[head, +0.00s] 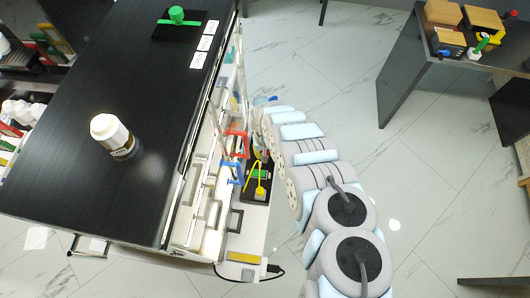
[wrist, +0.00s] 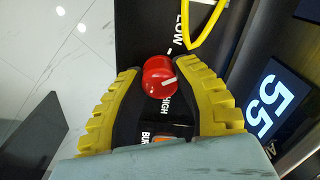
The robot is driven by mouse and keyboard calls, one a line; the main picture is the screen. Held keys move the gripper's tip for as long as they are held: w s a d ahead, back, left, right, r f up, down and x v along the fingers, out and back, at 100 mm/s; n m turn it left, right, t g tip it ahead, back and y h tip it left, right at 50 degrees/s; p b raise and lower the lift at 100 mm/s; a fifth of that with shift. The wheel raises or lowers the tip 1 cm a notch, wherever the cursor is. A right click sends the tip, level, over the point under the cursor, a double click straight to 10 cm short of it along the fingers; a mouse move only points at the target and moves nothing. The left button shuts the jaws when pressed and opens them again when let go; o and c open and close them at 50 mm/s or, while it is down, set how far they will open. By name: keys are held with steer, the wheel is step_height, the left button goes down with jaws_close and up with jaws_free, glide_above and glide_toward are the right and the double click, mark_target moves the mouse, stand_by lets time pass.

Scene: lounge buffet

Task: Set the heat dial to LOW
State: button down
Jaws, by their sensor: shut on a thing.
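The heat dial (wrist: 158,76) is a round red knob with a white pointer line on a black panel in the wrist view. LOW (wrist: 182,28) is printed above it and HIGH (wrist: 167,105) below it. The pointer is turned toward the right side of the picture, between the two words and not at LOW. My gripper (wrist: 159,70) has its yellow-and-black fingers on both sides of the dial and is shut on it. In the head view, my arm's end hides the dial.
A yellow loop handle (wrist: 208,22) stands close to the dial, above right. A blue display reading 55 (wrist: 268,98) is at the right. In the head view, a black counter (head: 70,130) holds a white-capped jar (head: 112,136). Open floor lies right of my arm.

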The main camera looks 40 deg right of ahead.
steer(key=n+b, duration=0.1)
steer(key=n, duration=0.2)
steer(key=shift+f+n, duration=0.1)
steer(key=shift+n, duration=0.3)
steer(key=n, duration=0.4)
steer(key=shift+b, duration=0.4)
steer(key=shift+n, duration=0.4)
steer(key=c, duration=0.7)
jaws_free()
steer(key=shift+r, duration=0.25)
